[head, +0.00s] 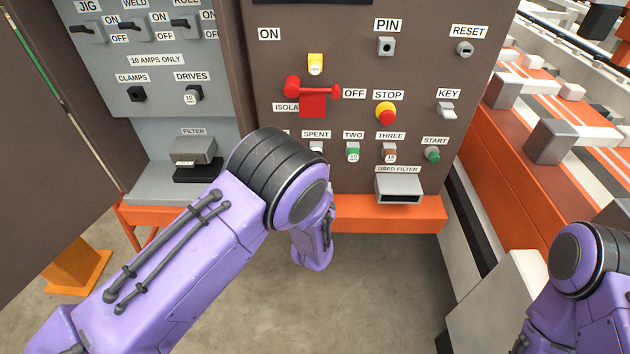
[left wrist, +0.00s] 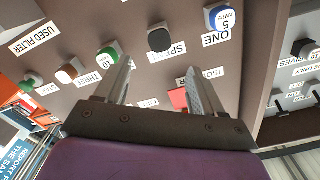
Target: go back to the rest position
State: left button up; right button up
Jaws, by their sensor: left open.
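My left arm (head: 190,245) reaches in from the left and bends in front of the brown panel (head: 350,75). Its gripper is hidden behind the arm in the head view. In the left wrist view the left gripper (left wrist: 158,68) has its two fingers apart and holds nothing. They point toward the panel face, below the blue 5 amp fuse (left wrist: 222,18) at ONE and the black SPENT socket (left wrist: 160,39). My right arm (head: 578,280) shows at the lower right; its gripper is out of view.
The red isolator handle (head: 313,97) and yellow-red stop button (head: 386,112) stick out from the panel. The used filter box (head: 400,188) sits low on it. A grey panel (head: 150,75) with switches stands left. An orange-and-white jig (head: 560,160) stands right. Floor below is clear.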

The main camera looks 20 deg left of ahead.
dwell(0.6)
pick_arm(q)
jog(key=s+a+f+n+g+h, duration=0.1)
jog(key=s+a+f+n+g, duration=0.25)
jog(key=s+f, duration=0.45)
jog(key=s+a+f+n+g+h, duration=0.1)
jog(key=s+a+f+n+g, duration=0.25)
jog(key=s+f, duration=0.45)
jog(key=s+a+f+n+g, duration=0.1)
jog(key=s+a+f+g, duration=0.1)
jog(key=s, duration=0.9)
jog(key=s+a+f+n+g, duration=0.1)
jog(key=s+a+g, duration=0.2)
jog(key=s, duration=0.9)
jog(key=shift+f+n+g, duration=0.3)
jog(key=shift+f+g, duration=0.1)
jog(key=shift+g, duration=0.7)
jog(key=shift+a, duration=0.15)
